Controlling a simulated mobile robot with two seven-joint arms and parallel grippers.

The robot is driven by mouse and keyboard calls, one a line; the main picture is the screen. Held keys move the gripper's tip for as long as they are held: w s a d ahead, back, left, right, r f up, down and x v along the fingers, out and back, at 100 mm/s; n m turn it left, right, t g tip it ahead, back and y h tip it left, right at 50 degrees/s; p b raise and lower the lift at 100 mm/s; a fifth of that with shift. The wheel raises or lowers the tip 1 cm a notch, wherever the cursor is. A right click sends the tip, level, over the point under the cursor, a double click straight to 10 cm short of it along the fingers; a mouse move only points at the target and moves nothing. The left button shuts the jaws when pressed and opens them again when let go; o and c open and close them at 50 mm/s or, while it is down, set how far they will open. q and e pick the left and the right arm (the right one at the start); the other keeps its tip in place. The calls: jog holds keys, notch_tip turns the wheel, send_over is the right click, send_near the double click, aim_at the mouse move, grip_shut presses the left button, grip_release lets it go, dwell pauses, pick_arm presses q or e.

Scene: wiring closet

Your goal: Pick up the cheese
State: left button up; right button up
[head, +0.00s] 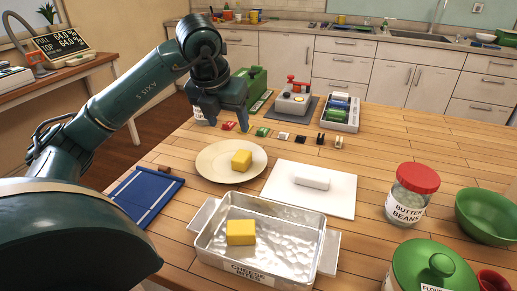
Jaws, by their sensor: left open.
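One yellow block of cheese (241,160) sits on a round cream plate (208,170) in the head view. A second yellow block (240,232) lies in a silver metal tray (300,250) labelled "CHEESE BITES", nearer to me. A white block (310,179) rests on a white board (335,200) right of the plate. My left gripper (225,120) is open, pointing down beyond the plate, over the row of small coloured pieces. It is apart from both yellow blocks. My right gripper is not in view.
Small coloured pieces (263,132) line the table behind the plate. A grey device with a red handle (294,97) and a divided box (340,112) stand behind them. A blue mat (150,193) lies left; a red-lidded jar (413,193) and green bowl (488,214) stand right.

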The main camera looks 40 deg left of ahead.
pick_arm(q)
send_near(242, 155)
jog(key=x, duration=0.3)
jog(key=shift+s+a+f, duration=0.1)
jog(key=shift+s+a, duration=0.15)
jog(key=shift+w+d+x, duration=0.1)
jog(key=shift+x, duration=1.3)
jog(key=shift+w+d+x, duration=0.1)
jog(key=shift+x, duration=1.3)
jog(key=c, duration=1.1)
